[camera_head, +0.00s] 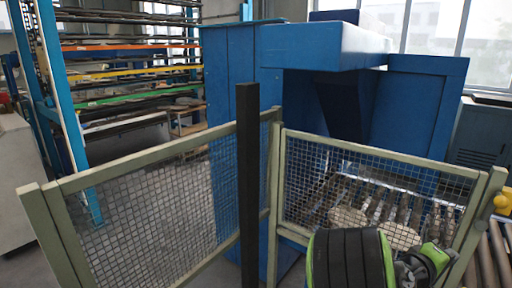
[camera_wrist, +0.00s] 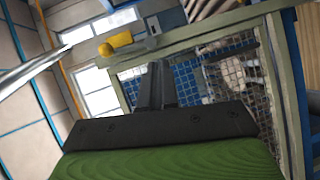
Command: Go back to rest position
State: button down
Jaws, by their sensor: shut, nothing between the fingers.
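My gripper (camera_wrist: 158,66) shows in the wrist view as two dark fingers pressed together, shut with nothing between them. Ahead of it in the wrist view are a pale green fence frame (camera_wrist: 283,75) and wire mesh, seen tilted. In the head view, my green and black arm is at the bottom right, in front of the mesh fence (camera_head: 382,158); the fingers cannot be made out there. The blue plate dryer (camera_head: 325,45) stands behind the fence. Pale round plates (camera_head: 347,218) lie on rollers behind the mesh, partly hidden by my arm.
A fence panel (camera_head: 150,205) runs across the left front, with a dark post (camera_head: 248,180) before it. A rack of coloured shelves (camera_head: 130,75) stands at the back left. A yellow knob (camera_head: 501,201) and rollers (camera_head: 490,258) are at the right edge. Floor shows behind the left panel.

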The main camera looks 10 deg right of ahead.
jog(key=s+a+f+m+t+y, duration=0.1)
jog(key=a+m+t+y, duration=0.1)
jog(key=a+y, duration=0.65)
jog(key=s+a+f+m+t+y, duration=0.1)
jog(key=s+a+m+y, duration=0.15)
jog(key=a, duration=1.15)
jog(key=s+a+n+y, duration=0.1)
jog(key=s+a+y, duration=0.1)
jog(key=s+a, duration=0.3)
jog(key=s+a+r+n+y, duration=0.1)
jog(key=s+a, duration=0.3)
jog(key=a, duration=0.5)
jog(key=shift+s+a+r+n+y, duration=0.2)
jog(key=shift+s+n+y, duration=0.15)
jog(key=shift+n+y, duration=0.5)
jog(key=c, duration=1.8)
grip_release()
